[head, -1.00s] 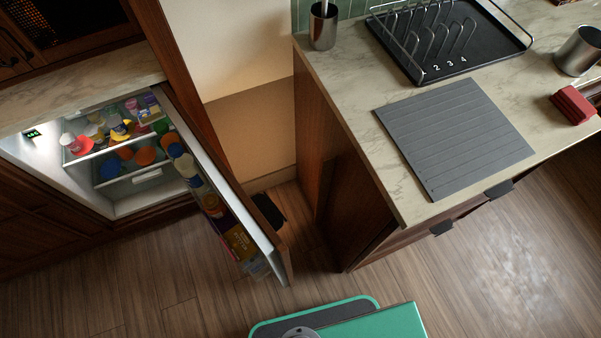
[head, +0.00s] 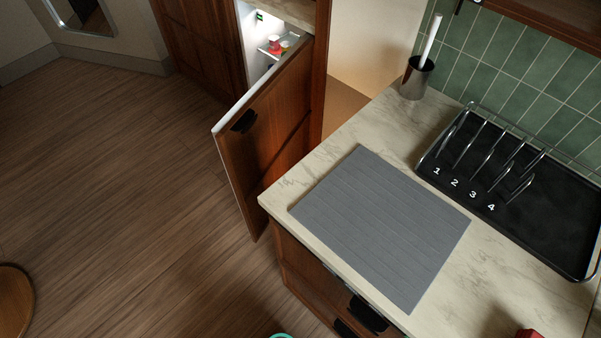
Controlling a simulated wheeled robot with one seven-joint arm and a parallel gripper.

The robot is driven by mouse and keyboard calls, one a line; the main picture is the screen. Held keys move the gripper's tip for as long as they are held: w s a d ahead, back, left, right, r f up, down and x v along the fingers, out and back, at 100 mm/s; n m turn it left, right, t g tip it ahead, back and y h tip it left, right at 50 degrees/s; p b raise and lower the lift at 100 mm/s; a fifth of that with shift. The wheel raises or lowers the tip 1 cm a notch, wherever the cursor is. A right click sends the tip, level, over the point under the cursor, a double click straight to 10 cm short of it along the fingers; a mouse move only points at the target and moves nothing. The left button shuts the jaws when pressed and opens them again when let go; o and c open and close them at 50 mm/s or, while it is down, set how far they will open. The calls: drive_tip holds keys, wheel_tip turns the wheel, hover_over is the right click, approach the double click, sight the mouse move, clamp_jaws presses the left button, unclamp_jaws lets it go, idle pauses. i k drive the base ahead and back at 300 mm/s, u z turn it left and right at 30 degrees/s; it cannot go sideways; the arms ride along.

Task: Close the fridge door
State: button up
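The fridge door (head: 270,130) is a brown wooden panel with a black handle (head: 243,121). It stands open, swung out into the room, with its outer face toward me. The lit fridge interior (head: 262,40) shows behind the door's top, with a few small items on a shelf. The door hides most of the interior. My gripper is not in view.
The marble counter (head: 300,200) with a grey mat (head: 385,225) and a black numbered rack (head: 500,195) stands right of the door, its corner close to the door in the picture. A metal cup (head: 417,78) stands at the back. The wood floor (head: 110,190) on the left is clear except for a round brown object (head: 14,300) at the lower left edge.

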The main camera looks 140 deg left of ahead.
sight(268, 131)
drive_tip(key=u, duration=5)
drive_tip(key=k, duration=0.7)
drive_tip(key=u, duration=0.4)
drive_tip(key=i, duration=0.4)
drive_tip(key=u, duration=0.55)
drive_tip(key=i, duration=0.9)
drive_tip(key=z, duration=0.3)
